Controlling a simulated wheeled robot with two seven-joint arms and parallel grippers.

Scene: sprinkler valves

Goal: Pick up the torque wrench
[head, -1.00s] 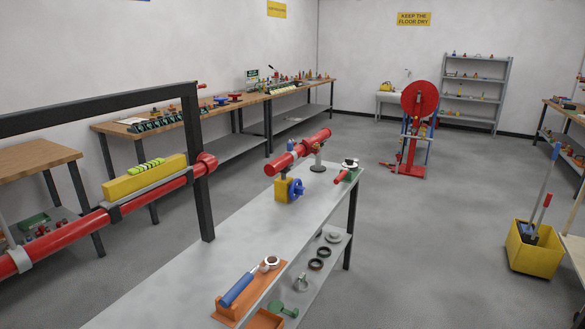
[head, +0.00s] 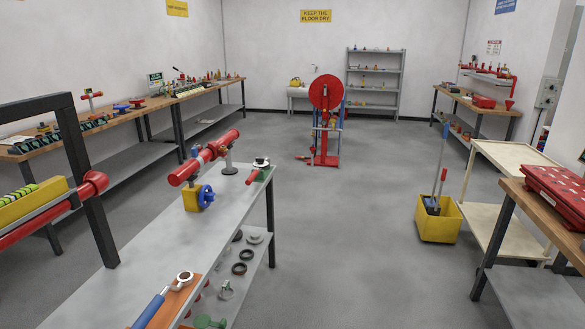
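A wrench with a blue handle (head: 150,309) and a silver ring head, which looks like the torque wrench, lies on an orange holder (head: 177,302) at the near end of the grey bench (head: 150,257). The bottom edge of the head view cuts off part of the holder. Neither of my grippers is in view.
A red pipe with a blue-wheeled valve (head: 206,196) stands farther along the bench. Rings and fittings lie on its lower shelf (head: 257,262). A black frame (head: 87,195) rises at left. A yellow mop bucket (head: 438,222) and cream cart (head: 514,154) stand right; floor between is open.

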